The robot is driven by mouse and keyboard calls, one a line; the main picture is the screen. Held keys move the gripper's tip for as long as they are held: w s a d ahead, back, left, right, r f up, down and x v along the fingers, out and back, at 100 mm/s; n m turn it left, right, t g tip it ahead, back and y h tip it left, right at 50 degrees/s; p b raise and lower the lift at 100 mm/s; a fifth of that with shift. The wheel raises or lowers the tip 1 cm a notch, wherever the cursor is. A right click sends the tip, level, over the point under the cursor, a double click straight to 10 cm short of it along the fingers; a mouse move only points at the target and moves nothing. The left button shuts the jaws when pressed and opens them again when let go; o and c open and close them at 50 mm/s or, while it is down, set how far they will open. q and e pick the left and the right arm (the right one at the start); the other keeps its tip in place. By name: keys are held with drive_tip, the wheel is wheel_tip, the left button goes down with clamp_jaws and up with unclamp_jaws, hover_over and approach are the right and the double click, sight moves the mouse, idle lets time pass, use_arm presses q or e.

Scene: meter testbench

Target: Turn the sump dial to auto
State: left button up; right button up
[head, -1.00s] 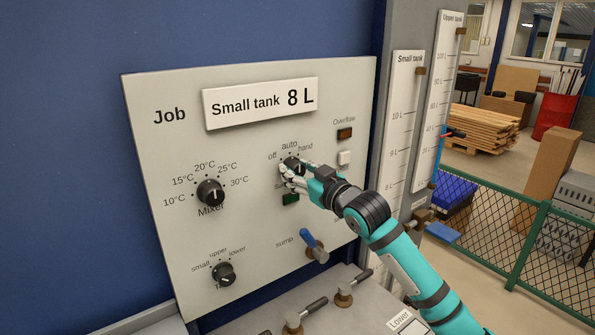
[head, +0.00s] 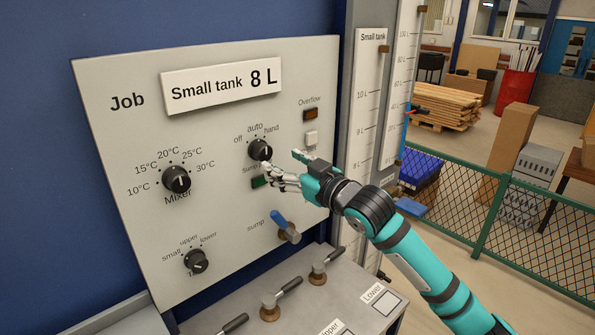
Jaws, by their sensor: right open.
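The sump dial (head: 260,150) is a black round knob on the grey panel, with off, auto and hand printed around its top. Its pale mark is small, and I cannot tell exactly which word it points to. My right gripper (head: 284,167) is open and empty, just right of and below the dial. Its fingers are spread apart and stand clear of the knob. They partly cover the label under the dial. My left gripper is not in view.
Several lever valves stand on the ledge below.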

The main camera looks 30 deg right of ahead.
drive_tip(key=shift+s+d, duration=0.15)
drive_tip(key=shift+s, duration=0.95)
drive_tip(key=shift+s+d, duration=0.1)
drive_tip(key=shift+s, duration=0.95)
